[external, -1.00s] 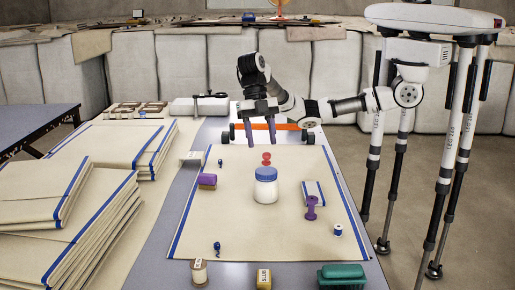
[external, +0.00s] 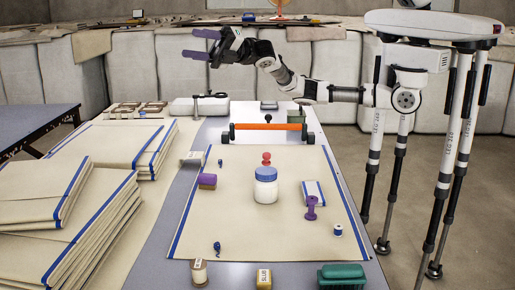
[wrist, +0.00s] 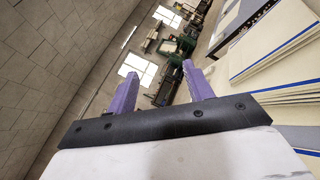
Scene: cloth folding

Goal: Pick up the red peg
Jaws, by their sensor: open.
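The red peg (external: 266,158) stands on the cloth, just behind a white jar with a blue lid (external: 265,185) that hides its lower part. My gripper (external: 187,44) is open and empty, raised high above the back left of the table and pointing left, well away from the peg. Its purple fingers (wrist: 158,88) also show apart in the wrist view, with nothing between them. The wrist view looks out across the room, and the peg is not in it.
The cream cloth (external: 220,225) carries a purple block (external: 207,181), a purple peg (external: 311,207) and small spools. Stacked folded cloths (external: 60,235) stand at the left. Air around my gripper is free.

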